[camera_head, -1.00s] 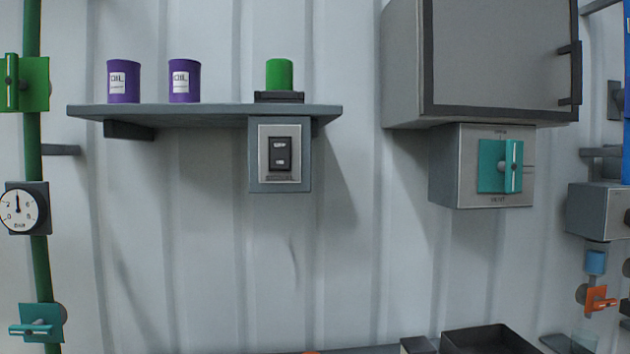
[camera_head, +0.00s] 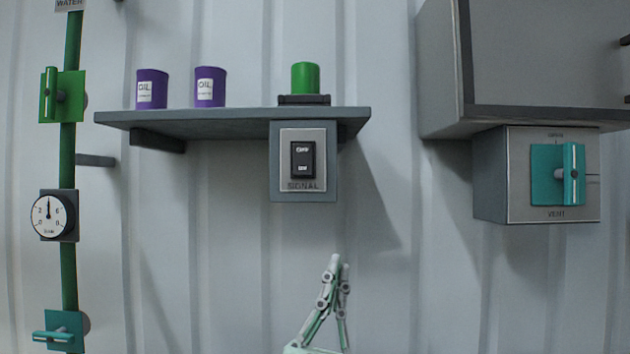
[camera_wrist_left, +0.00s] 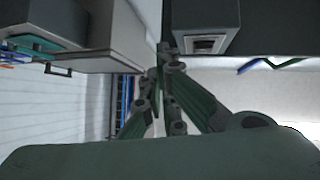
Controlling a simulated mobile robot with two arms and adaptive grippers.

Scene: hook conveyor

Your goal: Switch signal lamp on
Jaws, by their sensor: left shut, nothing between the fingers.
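The signal switch (camera_head: 303,160) is a black rocker on a light plate marked SIGNAL, set in a grey box under the shelf. OFF shows at its top and a second, blurred label lower down. The green signal lamp (camera_head: 305,77) stands on the shelf above it on a black base and does not look lit. My left gripper (camera_head: 338,262) rises from the bottom edge, below the switch box, shut and empty, fingertips pointing up. In the left wrist view its fingertips (camera_wrist_left: 165,50) are together, beside the switch plate (camera_wrist_left: 208,42) and apart from it. My right gripper is not in view.
Two purple oil cans (camera_head: 210,87) stand on the grey shelf (camera_head: 215,122). A grey cabinet (camera_head: 540,55) and the vent box (camera_head: 490,185) with its teal handle are to the right. A green pipe (camera_head: 69,150) with a gauge runs at left. The wall around the gripper is clear.

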